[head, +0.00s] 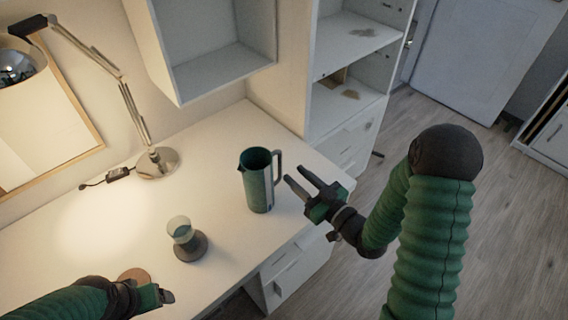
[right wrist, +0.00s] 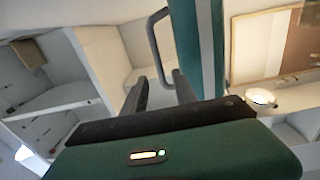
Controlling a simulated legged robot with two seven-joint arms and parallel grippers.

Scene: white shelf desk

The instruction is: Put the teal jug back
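The teal jug (head: 257,185) stands upright on the white desk (head: 225,222), its handle facing right toward my right gripper. My right gripper (head: 295,174) is open and empty, just right of the jug, with its fingertips near the handle. In the right wrist view, the teal jug (right wrist: 198,45) rises beyond the fingers, and its handle (right wrist: 154,45) lines up with the gap between the fingertips (right wrist: 160,80); contact is not visible. My left gripper (head: 155,296) is low at the desk's front left, apart from the jug; its finger opening is unclear.
A small glass (head: 180,228) stands at a dark round coaster (head: 191,248), left of the jug. A brown round coaster (head: 134,275) lies beside my left gripper. A lamp (head: 157,163) stands at the back. A shelf unit (head: 347,100) rises behind the desk's right end.

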